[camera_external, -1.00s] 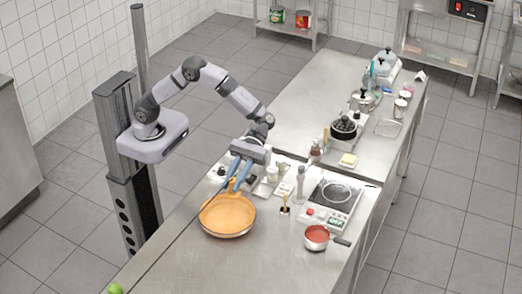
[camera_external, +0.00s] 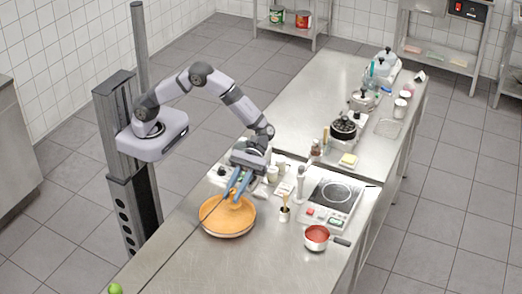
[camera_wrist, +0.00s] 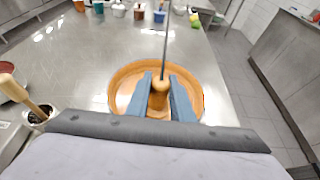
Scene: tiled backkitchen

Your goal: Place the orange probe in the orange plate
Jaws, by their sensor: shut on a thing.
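The orange plate (camera_external: 228,229) is a wide, shallow round dish on the steel counter in the external view. It also shows in the wrist view (camera_wrist: 117,90). My gripper (camera_wrist: 162,80) has blue fingers that are shut on the orange handle of the probe (camera_wrist: 159,98). The probe's thin dark rod points away from the handle, toward the top of the wrist view. In the external view my gripper (camera_external: 235,198) is over the back part of the plate, with the fingers pointing down. I cannot tell whether the probe touches the plate.
A red-filled saucepan (camera_external: 317,235) and a hot plate (camera_external: 335,195) stand to the right. A small pot with a wooden-handled brush (camera_external: 284,213) is nearby. A green fruit (camera_external: 116,288) lies at the front left. The counter left of the plate is clear.

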